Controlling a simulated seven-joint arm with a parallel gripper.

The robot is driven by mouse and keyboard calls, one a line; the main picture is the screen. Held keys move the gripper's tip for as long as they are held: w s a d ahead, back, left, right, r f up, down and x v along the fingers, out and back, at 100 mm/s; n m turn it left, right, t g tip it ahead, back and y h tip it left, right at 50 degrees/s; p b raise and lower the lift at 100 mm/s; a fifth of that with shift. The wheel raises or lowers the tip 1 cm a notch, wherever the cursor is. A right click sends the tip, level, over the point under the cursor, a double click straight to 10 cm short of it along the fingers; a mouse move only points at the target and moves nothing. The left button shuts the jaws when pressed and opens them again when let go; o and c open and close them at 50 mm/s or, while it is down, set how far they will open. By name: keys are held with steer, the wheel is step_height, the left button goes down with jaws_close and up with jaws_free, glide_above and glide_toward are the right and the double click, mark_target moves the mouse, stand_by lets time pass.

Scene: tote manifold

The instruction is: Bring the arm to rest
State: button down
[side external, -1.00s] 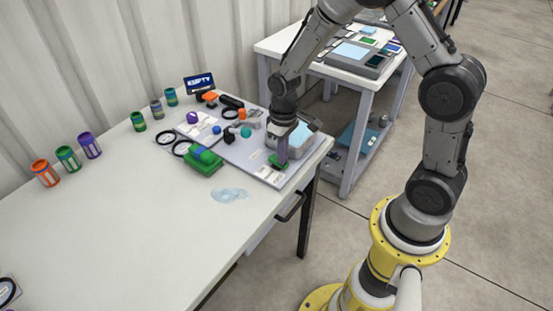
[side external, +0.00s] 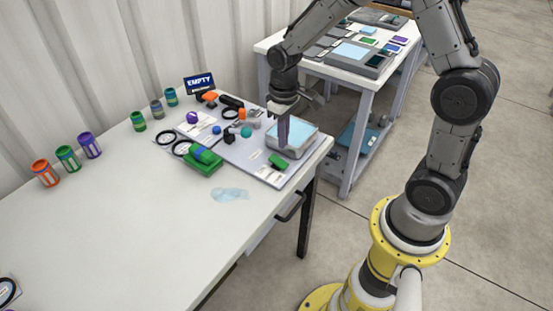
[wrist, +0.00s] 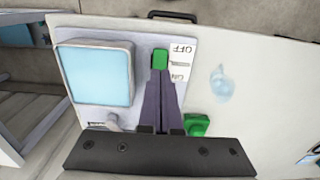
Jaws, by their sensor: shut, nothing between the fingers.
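My gripper (side external: 283,144) is above the grey board (side external: 229,148) near the right end of the white table. Its two purple fingers are together with nothing between them, and they also show in the wrist view (wrist: 160,85). A green block (side external: 277,161) is on the board beside the white ON/OFF label. In the wrist view the green block (wrist: 159,59) appears just beyond the fingertips, and the fingers look apart from it. A grey box with a light blue top (side external: 301,136) is close behind the gripper.
A green fixture (side external: 203,161), black rings and small coloured parts crowd the board. Several striped cans (side external: 68,158) line the wall, near an EMPTY sign (side external: 199,83). A clear blue patch (side external: 229,194) lies on the open table. A second table (side external: 350,70) stands behind.

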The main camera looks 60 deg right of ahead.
steer(key=shift+r, duration=0.45)
steer(key=s+a+r+t, duration=0.1)
steer(key=s+r+t, duration=0.1)
steer(key=r, duration=0.5)
steer(key=s+a+r+t, duration=0.1)
steer(key=s+r+t, duration=0.1)
steer(key=r, duration=0.5)
steer(key=s+a+r+t, duration=0.1)
steer(key=s, duration=1.4)
steer(key=shift+a+r+t, duration=0.25)
steer(key=shift+r+t, duration=0.05)
steer(key=shift+r, duration=0.1)
